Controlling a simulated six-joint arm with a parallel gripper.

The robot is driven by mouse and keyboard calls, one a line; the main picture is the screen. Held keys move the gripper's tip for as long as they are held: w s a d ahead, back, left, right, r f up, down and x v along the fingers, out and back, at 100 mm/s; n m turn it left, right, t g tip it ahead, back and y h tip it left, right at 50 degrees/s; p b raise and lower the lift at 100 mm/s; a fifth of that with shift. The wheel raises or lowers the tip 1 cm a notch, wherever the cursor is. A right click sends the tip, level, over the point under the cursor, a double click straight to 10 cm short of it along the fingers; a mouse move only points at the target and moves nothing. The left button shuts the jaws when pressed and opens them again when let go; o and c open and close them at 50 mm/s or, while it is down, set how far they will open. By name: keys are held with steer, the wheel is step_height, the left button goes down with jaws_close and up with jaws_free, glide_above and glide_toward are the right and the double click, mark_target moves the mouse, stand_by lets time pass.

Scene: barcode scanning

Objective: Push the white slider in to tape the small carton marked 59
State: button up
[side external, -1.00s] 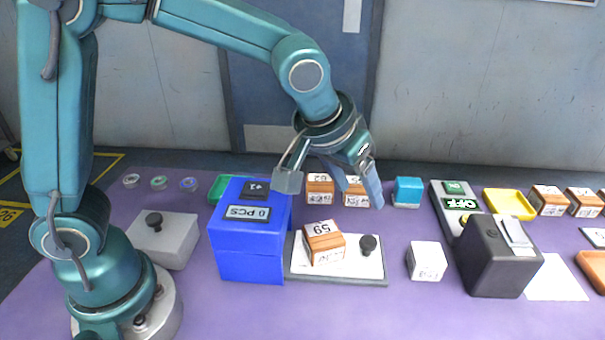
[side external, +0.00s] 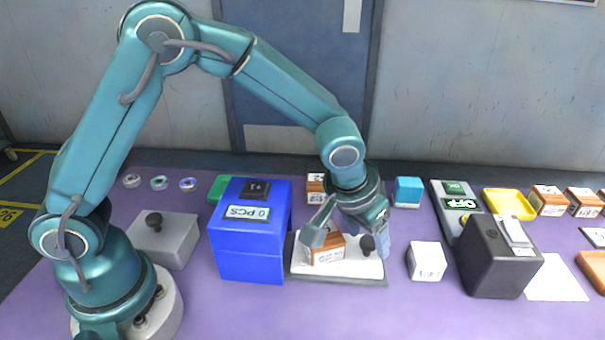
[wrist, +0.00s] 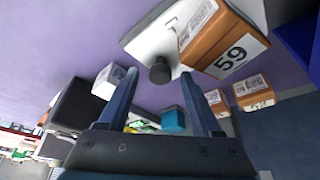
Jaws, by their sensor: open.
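The small carton marked 59 (wrist: 222,46) is brown with white labels and sits on the white slider (wrist: 146,30). In the side view the carton (side external: 326,250) is partly hidden by my gripper. The slider plate (side external: 362,268) lies beside the blue box (side external: 250,245) and has a black knob (side external: 367,244), which also shows in the wrist view (wrist: 160,70). My gripper (side external: 350,245) is open and low over the slider, its fingers spread on either side of the knob. In the wrist view the knob shows between and beyond the fingertips (wrist: 160,75). I cannot tell whether they touch anything.
A white cube (side external: 427,262) and a black device (side external: 495,258) stand right of the slider. A cyan block (side external: 408,191) and a carton (side external: 316,187) stand behind. A grey box with a knob (side external: 165,240) is at left. The front purple table is clear.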

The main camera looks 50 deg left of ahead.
jaws_close()
stand_by(1.4)
